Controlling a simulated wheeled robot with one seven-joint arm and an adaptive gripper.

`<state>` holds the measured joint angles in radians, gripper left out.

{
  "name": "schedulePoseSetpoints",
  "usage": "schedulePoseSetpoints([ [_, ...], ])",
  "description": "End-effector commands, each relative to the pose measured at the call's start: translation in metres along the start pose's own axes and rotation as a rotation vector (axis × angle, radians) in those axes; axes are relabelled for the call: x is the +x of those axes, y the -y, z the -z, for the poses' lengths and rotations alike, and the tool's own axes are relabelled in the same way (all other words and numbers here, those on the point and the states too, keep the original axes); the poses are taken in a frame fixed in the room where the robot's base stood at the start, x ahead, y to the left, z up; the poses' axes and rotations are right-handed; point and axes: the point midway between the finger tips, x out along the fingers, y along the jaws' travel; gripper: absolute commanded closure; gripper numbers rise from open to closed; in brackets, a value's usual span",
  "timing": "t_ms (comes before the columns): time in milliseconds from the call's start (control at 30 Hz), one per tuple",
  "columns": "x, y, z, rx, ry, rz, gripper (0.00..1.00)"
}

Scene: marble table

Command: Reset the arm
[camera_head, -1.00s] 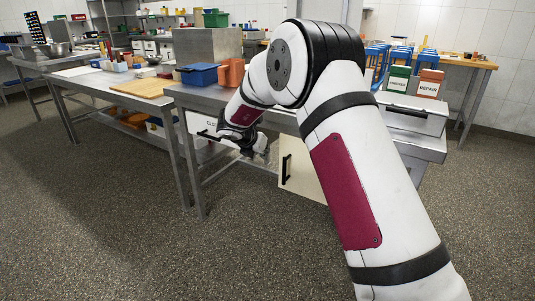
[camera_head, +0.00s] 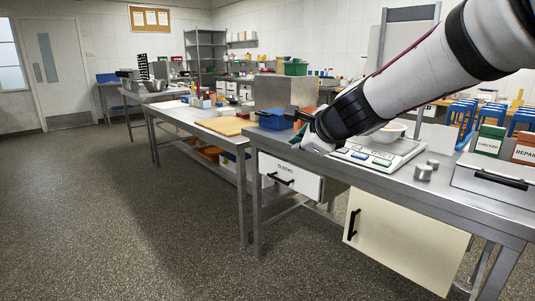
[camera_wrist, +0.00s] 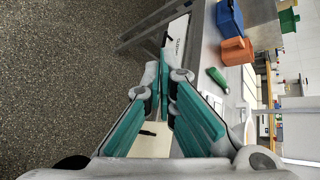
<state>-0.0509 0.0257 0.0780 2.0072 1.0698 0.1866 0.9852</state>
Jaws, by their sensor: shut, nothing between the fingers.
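My arm reaches in from the upper right in the head view. My gripper (camera_head: 300,137) is at its end, by the front edge of the near steel table (camera_head: 455,207), above the drawer front. In the wrist view my gripper (camera_wrist: 160,88) shows its teal fingers drawn together at the tips, with nothing between them. Below the fingers are the table edge, the white drawer front (camera_wrist: 176,40) and the floor. My arm hides part of the tabletop in the head view.
A cream cabinet door (camera_head: 405,240) is below. The left floor is clear.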

Motion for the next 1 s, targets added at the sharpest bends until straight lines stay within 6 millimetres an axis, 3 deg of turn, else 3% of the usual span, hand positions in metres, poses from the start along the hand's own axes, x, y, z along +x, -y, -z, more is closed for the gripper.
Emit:
schedulePoseSetpoints([
  [33,-0.026,-0.016,-0.006,-0.140,0.031,-0.047,1.00],
  [100,-0.058,-0.044,-0.010,-0.343,0.070,-0.128,1.00],
  [233,-0.119,-0.104,0.001,-0.705,0.133,-0.290,1.00],
  [400,-0.197,-0.183,0.040,-1.114,0.205,-0.525,1.00],
  [600,-0.270,-0.249,0.093,-1.426,0.275,-0.777,1.00],
  [900,-0.351,-0.309,0.156,-1.676,0.365,-1.088,1.00],
  [1000,-0.355,-0.289,0.144,-1.678,0.351,-1.060,1.00],
])
